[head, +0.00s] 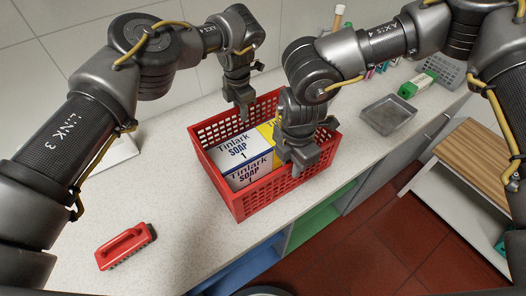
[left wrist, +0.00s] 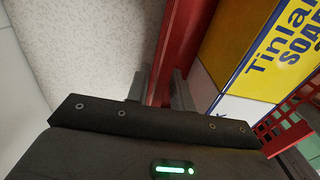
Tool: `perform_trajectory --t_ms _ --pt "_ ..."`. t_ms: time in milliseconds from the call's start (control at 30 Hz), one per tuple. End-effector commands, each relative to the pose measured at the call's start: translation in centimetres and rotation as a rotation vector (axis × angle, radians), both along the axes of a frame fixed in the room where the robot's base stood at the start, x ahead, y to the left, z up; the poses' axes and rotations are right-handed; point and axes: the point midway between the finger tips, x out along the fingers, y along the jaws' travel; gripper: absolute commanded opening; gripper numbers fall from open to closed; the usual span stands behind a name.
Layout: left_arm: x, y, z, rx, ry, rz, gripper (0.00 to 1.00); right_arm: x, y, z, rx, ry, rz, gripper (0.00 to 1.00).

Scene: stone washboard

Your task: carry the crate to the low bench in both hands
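The red lattice crate (head: 285,186) stands on the pale speckled counter and holds blue-and-white and yellow Tinlark soap boxes (head: 240,160). My left gripper (head: 244,116) is at the crate's far-left wall. In the left wrist view its fingers (left wrist: 161,90) lie on both sides of the red wall (left wrist: 180,45), close against it. My right gripper (head: 296,168) points down at the crate's right wall; its fingers overlap the rim, and their gap is not clear. A low white bench with a wooden slatted top (head: 480,153) stands at the right, below counter height.
A red-handled brush (head: 124,246) lies on the counter at the front left. Red tiled floor (head: 400,235) shows between counter and bench.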

Motion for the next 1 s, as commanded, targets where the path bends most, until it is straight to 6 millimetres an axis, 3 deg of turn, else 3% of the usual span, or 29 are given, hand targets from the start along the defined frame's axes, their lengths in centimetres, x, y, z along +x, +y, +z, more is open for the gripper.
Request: perform_trajectory --t_ms 33,167,733,1000 --pt "0.0 0.0 0.0 0.0 0.0 0.0 0.16 0.0 0.0 0.0 0.0 0.0 0.0 0.16" --pt "0.0 0.0 0.0 0.0 0.0 0.0 0.0 0.0 0.0 0.0 0.0 0.0 0.0 0.0" --pt "0.1 0.0 0.3 -0.001 -0.002 0.0 0.0 0.0 0.0 0.3 0.0 -0.001 -0.001 0.0" --pt "0.1 0.0 1.9 -0.001 -0.003 0.001 0.0 0.0 0.0 1.8 0.001 -0.002 0.0 0.0"
